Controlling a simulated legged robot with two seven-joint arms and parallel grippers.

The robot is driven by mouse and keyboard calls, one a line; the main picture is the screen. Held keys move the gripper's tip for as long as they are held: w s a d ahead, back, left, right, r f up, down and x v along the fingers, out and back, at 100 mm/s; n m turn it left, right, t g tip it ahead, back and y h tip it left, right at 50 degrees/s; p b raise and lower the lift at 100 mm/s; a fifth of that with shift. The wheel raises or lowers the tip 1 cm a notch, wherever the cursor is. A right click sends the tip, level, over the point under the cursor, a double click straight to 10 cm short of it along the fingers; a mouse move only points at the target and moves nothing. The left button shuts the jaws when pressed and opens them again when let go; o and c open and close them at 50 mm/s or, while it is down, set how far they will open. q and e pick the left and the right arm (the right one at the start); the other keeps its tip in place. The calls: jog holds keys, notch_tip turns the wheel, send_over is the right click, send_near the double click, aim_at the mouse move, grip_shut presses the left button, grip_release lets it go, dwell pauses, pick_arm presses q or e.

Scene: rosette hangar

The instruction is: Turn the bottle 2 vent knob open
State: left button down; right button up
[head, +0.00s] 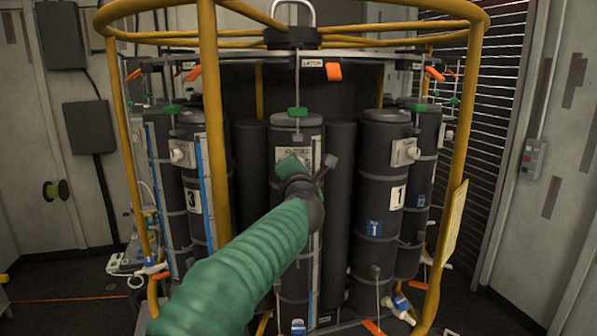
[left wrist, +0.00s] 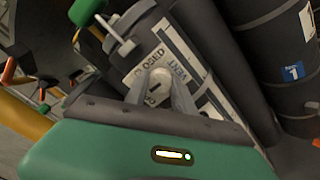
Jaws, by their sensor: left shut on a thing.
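The middle dark bottle (head: 297,131) stands upright in the yellow-framed rosette, between bottles marked 3 and 1; its own number is not readable. Its pale label plate (head: 281,156) is partly hidden by my left gripper. In the left wrist view the round grey vent knob (left wrist: 158,83) has a dark mark on its face, with "CLOSED" above it and "VENT" at its right. My left gripper (left wrist: 157,94) is shut on the knob, a finger on each side. In the head view my green-sleeved left arm hides the knob. My right gripper is in neither view.
Bottle 1 (head: 383,151) stands to the right, bottle 3 (head: 187,137) to the left, each with a pale valve block. Yellow posts (head: 210,100) and the top ring (head: 400,28) surround the bottles. A green tab (head: 297,112) sits above my gripper.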

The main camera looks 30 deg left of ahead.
pick_arm(q)
jog(key=shift+w+f+n, duration=0.1)
jog(key=shift+f+n, duration=0.4)
jog(key=c, duration=1.2)
grip_release()
jog(key=shift+d, duration=0.1)
jog(key=shift+c, duration=0.2)
jog(key=shift+o, duration=0.9)
jog(key=shift+r, duration=0.25)
jog(key=b+v, duration=0.4)
jog(key=v, duration=1.2)
jog(key=shift+s+d, duration=0.25)
jog(key=shift+d, duration=0.05)
